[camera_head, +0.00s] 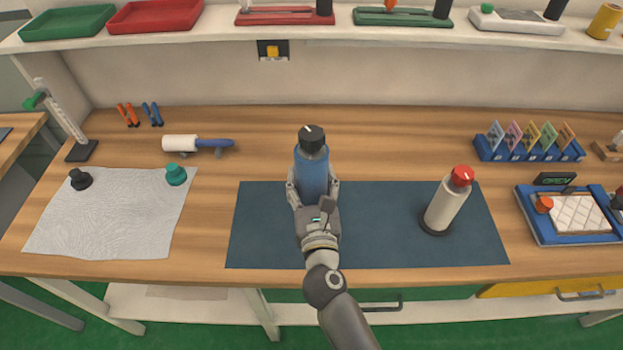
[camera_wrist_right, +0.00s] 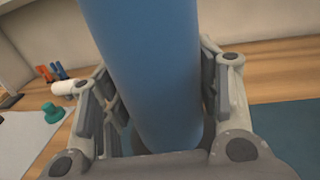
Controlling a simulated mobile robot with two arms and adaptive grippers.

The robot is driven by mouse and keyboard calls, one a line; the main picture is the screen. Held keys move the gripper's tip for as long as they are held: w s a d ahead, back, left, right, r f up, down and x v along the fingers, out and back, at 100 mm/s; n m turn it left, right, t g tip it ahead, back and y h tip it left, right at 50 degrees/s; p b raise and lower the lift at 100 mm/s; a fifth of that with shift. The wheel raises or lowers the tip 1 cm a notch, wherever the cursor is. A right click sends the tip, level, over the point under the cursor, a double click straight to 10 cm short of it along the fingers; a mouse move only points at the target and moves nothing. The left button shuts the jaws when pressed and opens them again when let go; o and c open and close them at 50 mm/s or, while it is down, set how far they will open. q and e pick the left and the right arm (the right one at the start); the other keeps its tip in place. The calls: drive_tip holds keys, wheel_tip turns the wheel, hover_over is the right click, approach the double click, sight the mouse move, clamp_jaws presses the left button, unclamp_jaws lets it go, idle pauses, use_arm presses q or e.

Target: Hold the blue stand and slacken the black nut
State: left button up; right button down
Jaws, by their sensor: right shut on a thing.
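The blue stand (camera_head: 312,173) is an upright cylinder at the back edge of the dark mat, left of its middle. The black nut (camera_head: 312,138), with a white mark, sits on top of the stand. My right gripper (camera_head: 313,193) is shut on the lower part of the blue stand from the front. In the right wrist view the blue stand (camera_wrist_right: 150,70) fills the space between the fingers, and the nut is out of frame. My left gripper is in neither view.
A white stand with a red top (camera_head: 447,203) stands on the dark mat (camera_head: 375,245) to the right. A light cloth (camera_head: 110,220) at left bears a black knob and a teal knob. A white-and-blue tool (camera_head: 200,145) lies behind. A card rack (camera_head: 530,148) stands at right.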

drive_tip(key=shift+f+b, duration=5.65)
drive_tip(key=shift+f, duration=0.35)
